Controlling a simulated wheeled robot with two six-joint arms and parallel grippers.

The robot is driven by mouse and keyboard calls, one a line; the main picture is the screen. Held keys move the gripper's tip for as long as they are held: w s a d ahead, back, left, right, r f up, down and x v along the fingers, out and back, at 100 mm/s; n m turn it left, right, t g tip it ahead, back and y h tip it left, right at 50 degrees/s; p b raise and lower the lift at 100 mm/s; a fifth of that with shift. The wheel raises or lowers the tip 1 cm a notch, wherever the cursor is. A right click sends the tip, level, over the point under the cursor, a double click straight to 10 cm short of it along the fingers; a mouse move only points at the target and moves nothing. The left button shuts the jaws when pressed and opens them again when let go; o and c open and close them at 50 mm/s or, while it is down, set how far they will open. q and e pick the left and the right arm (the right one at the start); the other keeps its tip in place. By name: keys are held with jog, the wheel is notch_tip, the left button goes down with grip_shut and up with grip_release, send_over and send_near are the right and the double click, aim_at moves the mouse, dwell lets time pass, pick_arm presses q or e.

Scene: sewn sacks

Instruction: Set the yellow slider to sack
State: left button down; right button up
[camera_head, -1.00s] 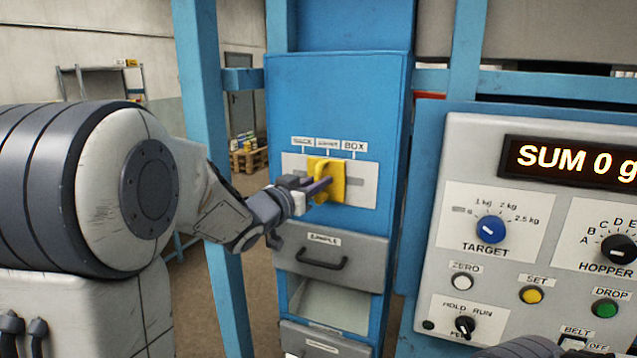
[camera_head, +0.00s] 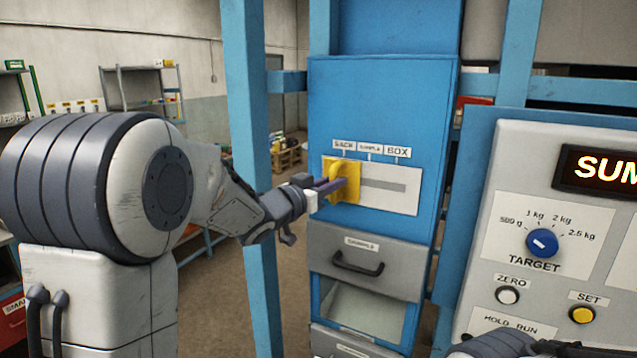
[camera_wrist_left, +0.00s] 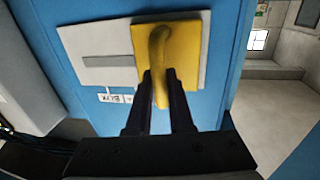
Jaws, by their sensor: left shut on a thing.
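The yellow slider (camera_head: 343,179) sits at the left end of its white slotted plate (camera_head: 405,199) on the blue cabinet, under the SACK label (camera_head: 344,145). My left gripper (camera_head: 334,186) is shut on the slider's handle. The left wrist view shows the yellow slider (camera_wrist_left: 186,45) with its handle between the two dark fingers (camera_wrist_left: 161,90). My right gripper is not clearly seen; only a dark part of my own body shows at the bottom right.
Below the plate is a grey drawer (camera_head: 400,265) with a black handle. To the right stands a grey control panel (camera_head: 515,200) with a blue TARGET knob (camera_head: 542,243) and buttons. A blue post (camera_head: 250,120) stands close behind my left arm.

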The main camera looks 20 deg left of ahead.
pick_arm(q)
jog(key=shift+a, duration=0.2)
jog(key=c, duration=0.8)
grip_release()
jog(key=shift+a, duration=0.2)
jog(key=shift+d, duration=0.1)
jog(key=shift+d, duration=0.1)
jog(key=b+v, duration=0.3)
jog(key=v, duration=0.7)
jog(key=shift+s, duration=0.25)
